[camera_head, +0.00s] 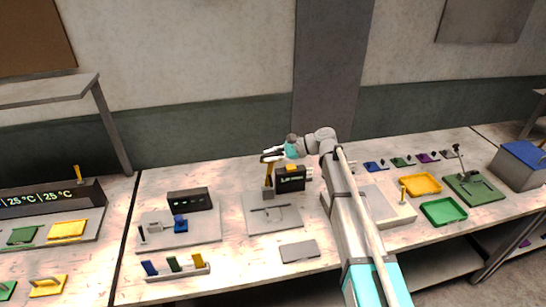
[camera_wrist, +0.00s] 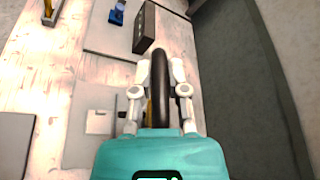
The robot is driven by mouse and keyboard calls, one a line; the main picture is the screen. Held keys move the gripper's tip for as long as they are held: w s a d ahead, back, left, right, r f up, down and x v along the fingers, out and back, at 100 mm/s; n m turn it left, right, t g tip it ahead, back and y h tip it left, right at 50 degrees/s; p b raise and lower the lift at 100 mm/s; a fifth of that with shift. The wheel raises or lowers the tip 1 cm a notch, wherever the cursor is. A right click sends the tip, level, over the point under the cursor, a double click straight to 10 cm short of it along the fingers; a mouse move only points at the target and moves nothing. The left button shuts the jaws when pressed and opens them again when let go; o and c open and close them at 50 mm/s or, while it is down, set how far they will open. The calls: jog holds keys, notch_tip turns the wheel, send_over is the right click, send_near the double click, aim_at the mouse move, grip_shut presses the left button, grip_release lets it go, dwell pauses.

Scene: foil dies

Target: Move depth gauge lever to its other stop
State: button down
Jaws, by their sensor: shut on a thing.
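The depth gauge lever (camera_head: 268,172) is a tan upright arm on a dark base, standing at the back of a grey plate (camera_head: 256,224). Its dark grip (camera_wrist: 161,90) runs between my fingers in the wrist view, with a bit of yellow below it. My gripper (camera_head: 272,155) is at the lever's top and shut on it; it also shows in the wrist view (camera_wrist: 161,72). A black display box (camera_head: 291,184) with lit digits, too small to read, stands right of the lever. The lever's stops cannot be made out.
A dark box (camera_head: 190,200) and a blue part (camera_head: 180,224) stand on a plate to the left. A rack (camera_head: 178,273) of coloured pieces lies in front. A flat grey slab (camera_head: 299,251) lies at the front. Yellow (camera_head: 421,185) and green (camera_head: 443,211) trays are to the right.

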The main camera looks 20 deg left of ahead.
jog(key=shift+w+a+r+m+p, duration=0.15)
jog(key=shift+w+a+r+p, duration=0.15)
jog(key=shift+w, duration=0.2)
jog(key=shift+w+a+r+m+p, duration=0.15)
jog(key=shift+w+a+m+p, duration=0.1)
jog(key=shift+w+a, duration=0.15)
jog(key=shift+w+a+r+m+p, duration=0.1)
jog(key=shift+w+a+r+p, duration=0.15)
jog(key=shift+w, duration=0.3)
jog(key=shift+w+a+r+h+p, duration=0.2)
jog(key=shift+w+a, duration=0.25)
jog(key=shift+w, duration=0.15)
jog(key=shift+w+a+r+h+p, duration=0.1)
jog(key=shift+w+a+r, duration=0.05)
jog(key=shift+w+a, duration=0.35)
jog(key=shift+w, duration=0.1)
jog(key=c, duration=0.6)
grip_release()
jog(key=shift+d, duration=0.1)
jog(key=shift+c, duration=0.2)
